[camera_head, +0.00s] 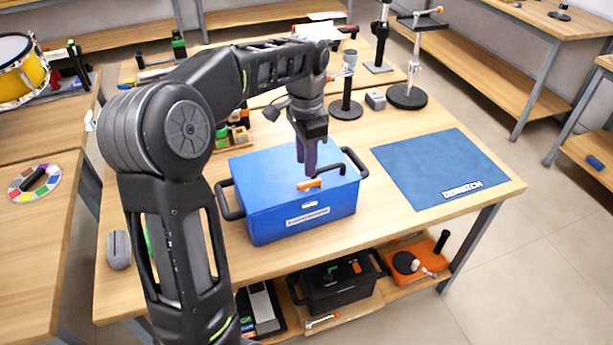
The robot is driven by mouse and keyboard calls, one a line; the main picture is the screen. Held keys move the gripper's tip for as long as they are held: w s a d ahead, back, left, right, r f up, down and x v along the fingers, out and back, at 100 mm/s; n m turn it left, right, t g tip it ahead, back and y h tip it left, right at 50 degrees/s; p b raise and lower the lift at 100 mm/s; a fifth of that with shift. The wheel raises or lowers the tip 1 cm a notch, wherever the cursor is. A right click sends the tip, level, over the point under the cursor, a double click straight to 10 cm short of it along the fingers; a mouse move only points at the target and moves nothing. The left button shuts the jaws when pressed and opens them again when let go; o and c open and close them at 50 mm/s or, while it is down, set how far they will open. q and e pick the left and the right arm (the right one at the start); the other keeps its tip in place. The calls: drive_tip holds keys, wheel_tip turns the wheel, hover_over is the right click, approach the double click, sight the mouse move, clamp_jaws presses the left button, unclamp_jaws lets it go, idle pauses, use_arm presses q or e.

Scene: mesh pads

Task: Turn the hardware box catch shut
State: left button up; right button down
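The blue hardware box (285,197) stands on the wooden table with its lid down. It has black side handles, a black lid handle (335,168) and a pale label on its front. The orange catch (308,185) sits at the lid's front edge, above a small pale plate on the box front. My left gripper (304,168) points down over the lid, with its fingertips just behind or at the catch. Whether the fingers touch the catch or grip it cannot be told. My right gripper is not in view.
A blue mat (440,168) marked DISPATCH lies clear to the right. Black stands (346,108) and a small grey block (375,100) are behind the box. A grey object (118,250) stands at the table's left. A black crate (340,285) is on the shelf below.

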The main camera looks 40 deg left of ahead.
sight(306, 183)
use_arm(q)
wheel_tip(306, 183, down, 6)
drive_tip(key=shift+f+p, duration=0.1)
drive_tip(key=shift+p, duration=0.2)
drive_tip(key=shift+c, duration=0.3)
clamp_jaws()
